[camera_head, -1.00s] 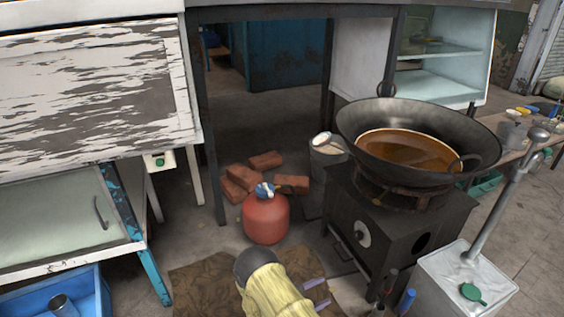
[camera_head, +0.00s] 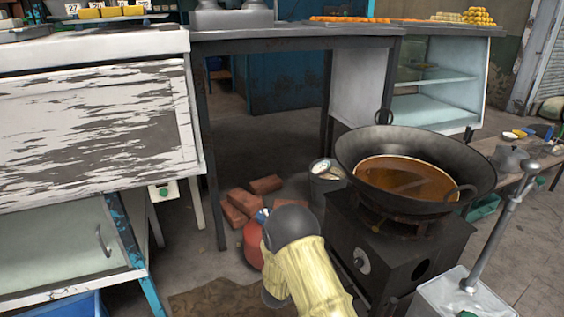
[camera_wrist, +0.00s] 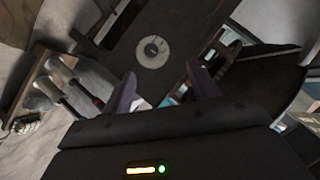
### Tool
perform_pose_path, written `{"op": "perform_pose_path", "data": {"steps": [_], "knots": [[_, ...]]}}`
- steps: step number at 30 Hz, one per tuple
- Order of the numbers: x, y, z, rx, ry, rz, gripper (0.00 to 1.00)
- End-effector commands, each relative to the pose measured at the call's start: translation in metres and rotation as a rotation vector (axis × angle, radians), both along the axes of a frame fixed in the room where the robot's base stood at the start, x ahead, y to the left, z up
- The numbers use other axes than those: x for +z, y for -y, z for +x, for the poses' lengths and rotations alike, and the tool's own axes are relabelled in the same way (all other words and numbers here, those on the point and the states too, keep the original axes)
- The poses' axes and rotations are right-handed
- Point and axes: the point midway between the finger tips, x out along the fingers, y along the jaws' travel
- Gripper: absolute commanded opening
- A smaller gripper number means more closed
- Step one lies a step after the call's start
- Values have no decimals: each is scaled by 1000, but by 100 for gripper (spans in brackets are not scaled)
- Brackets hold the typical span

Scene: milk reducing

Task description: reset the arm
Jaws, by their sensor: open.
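My gripper (camera_wrist: 163,88) shows in the wrist view. Its two purple-grey fingers are spread apart with nothing between them. Beyond the fingertips is the dark front of the stove with its round pale knob (camera_wrist: 152,52). In the head view my yellow-sleeved arm (camera_head: 312,275) rises from the bottom edge, in front of the red gas cylinder and left of the stove. My gripper cannot be made out in the head view.
The black stove (camera_head: 400,245) carries a large wok (camera_head: 350,150) of brown liquid. The red gas cylinder (camera_head: 252,245) is partly hidden by my arm. Bricks (camera_head: 240,203) lie behind it. A white cabinet (camera_head: 90,120) stands left and a dark table (camera_head: 290,42) behind.

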Motion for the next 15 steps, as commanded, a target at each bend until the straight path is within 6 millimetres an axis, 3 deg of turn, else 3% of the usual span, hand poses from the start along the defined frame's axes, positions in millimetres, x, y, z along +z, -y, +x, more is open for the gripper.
{"op": "perform_pose_path", "data": {"steps": [1,8,15], "knots": [[23,0,4,49,-30,22,60],[90,-7,0,329,-207,73,60],[157,-8,-41,634,-399,54,60]]}}
